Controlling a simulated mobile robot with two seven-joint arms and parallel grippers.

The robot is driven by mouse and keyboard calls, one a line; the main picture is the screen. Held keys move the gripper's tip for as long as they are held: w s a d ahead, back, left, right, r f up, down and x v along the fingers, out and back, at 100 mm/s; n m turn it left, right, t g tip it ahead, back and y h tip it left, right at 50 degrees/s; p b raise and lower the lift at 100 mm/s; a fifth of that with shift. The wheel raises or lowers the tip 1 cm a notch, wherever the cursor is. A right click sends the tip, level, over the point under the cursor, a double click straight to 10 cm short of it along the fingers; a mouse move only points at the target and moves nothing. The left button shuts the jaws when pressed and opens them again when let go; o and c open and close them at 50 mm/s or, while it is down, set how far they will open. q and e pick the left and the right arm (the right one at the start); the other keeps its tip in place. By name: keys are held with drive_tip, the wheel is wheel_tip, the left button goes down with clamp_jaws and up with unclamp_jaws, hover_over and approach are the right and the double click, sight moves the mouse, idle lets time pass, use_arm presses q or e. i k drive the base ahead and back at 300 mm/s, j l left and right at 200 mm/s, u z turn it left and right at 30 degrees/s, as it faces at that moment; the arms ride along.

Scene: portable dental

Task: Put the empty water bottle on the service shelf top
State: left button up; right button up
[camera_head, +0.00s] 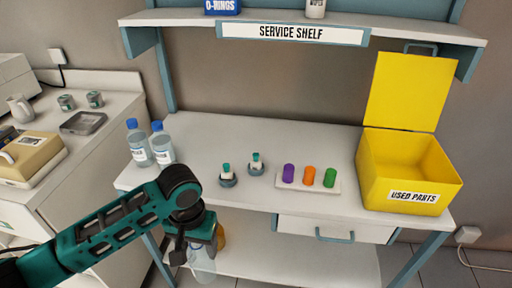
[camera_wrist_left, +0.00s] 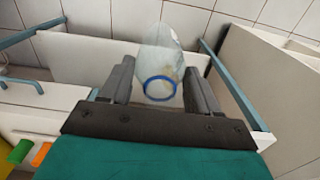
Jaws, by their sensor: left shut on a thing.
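The empty water bottle (camera_head: 203,265) is clear and uncapped, with a blue ring at its neck. It is low at the left end of the bench, partly hidden by my left gripper (camera_head: 192,250). In the left wrist view, the bottle (camera_wrist_left: 160,45) is between the two fingers of my left gripper (camera_wrist_left: 160,88), which is shut on it. I cannot tell whether its base touches the lower shelf (camera_head: 300,262). The service shelf top (camera_head: 400,29) runs across the back, above the worktop. My right gripper is out of view.
The shelf carries a blue O-rings box (camera_head: 222,6) and a pale container (camera_head: 315,8). Two blue-capped bottles (camera_head: 162,147) stand at the worktop's left. Small jars (camera_head: 256,164), a coloured peg block (camera_head: 308,180) and an open yellow bin (camera_head: 408,180) are also there.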

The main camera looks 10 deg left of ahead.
sight(201, 169)
drive_tip(key=j+z, duration=0.35)
drive_tip(key=j, duration=0.15)
drive_tip(key=j+z, duration=0.35)
drive_tip(key=j, duration=0.15)
drive_tip(key=j+z, duration=0.3)
drive_tip(key=j, duration=0.2)
